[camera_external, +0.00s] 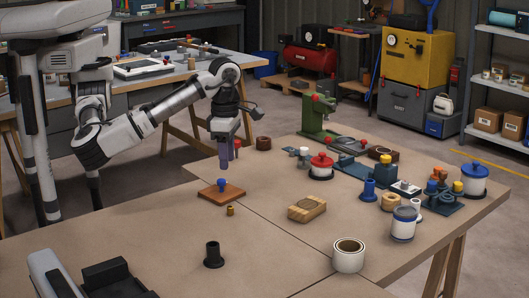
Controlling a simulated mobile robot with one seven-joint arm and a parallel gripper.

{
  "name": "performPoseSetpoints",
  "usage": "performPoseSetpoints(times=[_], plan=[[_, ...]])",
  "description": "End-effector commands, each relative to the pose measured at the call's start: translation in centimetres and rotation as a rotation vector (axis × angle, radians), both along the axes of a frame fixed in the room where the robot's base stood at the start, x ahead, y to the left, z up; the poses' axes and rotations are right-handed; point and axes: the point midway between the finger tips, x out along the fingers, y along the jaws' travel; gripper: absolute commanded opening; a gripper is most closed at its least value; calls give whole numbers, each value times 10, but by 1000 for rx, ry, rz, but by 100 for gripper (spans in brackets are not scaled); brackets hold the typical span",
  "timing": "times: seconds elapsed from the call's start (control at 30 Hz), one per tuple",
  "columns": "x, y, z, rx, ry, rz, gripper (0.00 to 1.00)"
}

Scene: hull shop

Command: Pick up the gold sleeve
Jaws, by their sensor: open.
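The gold sleeve (230,210) is a small, short cylinder standing on the near tabletop, just in front of a brown wooden block with a blue knob (221,190). My gripper (224,163) points down above and behind that block, a little left of the sleeve and clear of the tabletop. It is open and apart from the sleeve. The fingers are small here and look dark purple; the gap between them is hard to make out.
A black flanged tube (214,255) stands in front, a banded wooden block (307,208) to the right, and a white roll (348,255) at front right. Many parts, including a red-lidded pot (321,167), crowd the right side. The tabletop around the sleeve's front is bare.

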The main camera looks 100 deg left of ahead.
Motion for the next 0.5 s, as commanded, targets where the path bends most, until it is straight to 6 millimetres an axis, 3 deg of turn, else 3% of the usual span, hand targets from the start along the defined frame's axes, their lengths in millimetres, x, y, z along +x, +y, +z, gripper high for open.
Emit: performPoseSetpoints(times=[0.3,0.5], plan=[[0,0,-59,4,2,-2,42],[0,0,-79,0,1,-1,42]])
